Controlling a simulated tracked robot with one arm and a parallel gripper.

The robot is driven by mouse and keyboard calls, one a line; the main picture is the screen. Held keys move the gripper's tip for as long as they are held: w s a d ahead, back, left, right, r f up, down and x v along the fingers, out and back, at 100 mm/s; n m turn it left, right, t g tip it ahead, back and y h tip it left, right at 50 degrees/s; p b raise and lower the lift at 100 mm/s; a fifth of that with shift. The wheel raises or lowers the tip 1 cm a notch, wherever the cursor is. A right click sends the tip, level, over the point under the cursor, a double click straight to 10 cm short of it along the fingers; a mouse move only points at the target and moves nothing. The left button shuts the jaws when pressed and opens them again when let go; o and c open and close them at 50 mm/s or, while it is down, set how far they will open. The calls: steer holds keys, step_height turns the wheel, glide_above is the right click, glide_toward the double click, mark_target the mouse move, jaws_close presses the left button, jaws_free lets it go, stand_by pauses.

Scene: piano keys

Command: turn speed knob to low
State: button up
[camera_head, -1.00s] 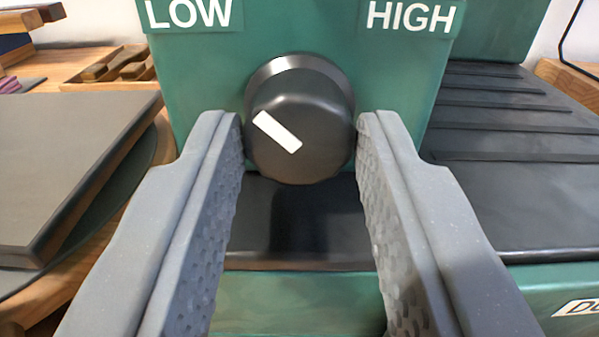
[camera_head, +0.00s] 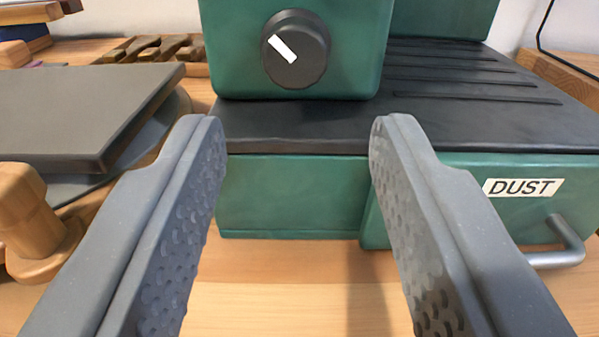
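The speed knob (camera_head: 296,50) is a round black knob on the front of a green machine housing (camera_head: 345,85). Its white pointer mark (camera_head: 282,48) slants up to the left. The LOW and HIGH labels are outside the current view. My gripper (camera_head: 296,130) is open and empty, its two grey textured fingers apart. It is back from the knob and appears lower in the picture, with nothing between the fingertips.
The machine's green base has a black top (camera_head: 450,90), a DUST label (camera_head: 523,188) and a metal handle (camera_head: 560,245) at right. A dark flat plate (camera_head: 80,105) and a wooden knob-shaped piece (camera_head: 30,215) stand at left. Bare wooden tabletop (camera_head: 300,290) lies in front.

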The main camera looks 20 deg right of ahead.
steer(key=v, duration=0.7)
steer(key=shift+w+r, duration=0.1)
step_height(320, 180, up, 27)
steer(key=w+a+y, duration=0.3)
steer(key=y, duration=0.2)
steer(key=s+d+r+n+y, duration=0.1)
steer(key=s+r, duration=0.2)
steer(key=r, duration=0.4)
steer(key=s+r+n+y, duration=0.1)
steer(key=s+r, duration=0.3)
steer(key=r, duration=0.4)
steer(key=s+d+r+g, duration=0.1)
steer(key=s+d+r, duration=0.2)
steer(key=s+r, duration=0.5)
steer(key=s+d+r+n+h, duration=0.1)
steer(key=s+d+r, duration=0.2)
steer(key=s+r, duration=0.5)
steer(key=s, duration=0.5)
steer(key=shift+d+r+g, duration=0.3)
steer(key=shift+d+g, duration=0.1)
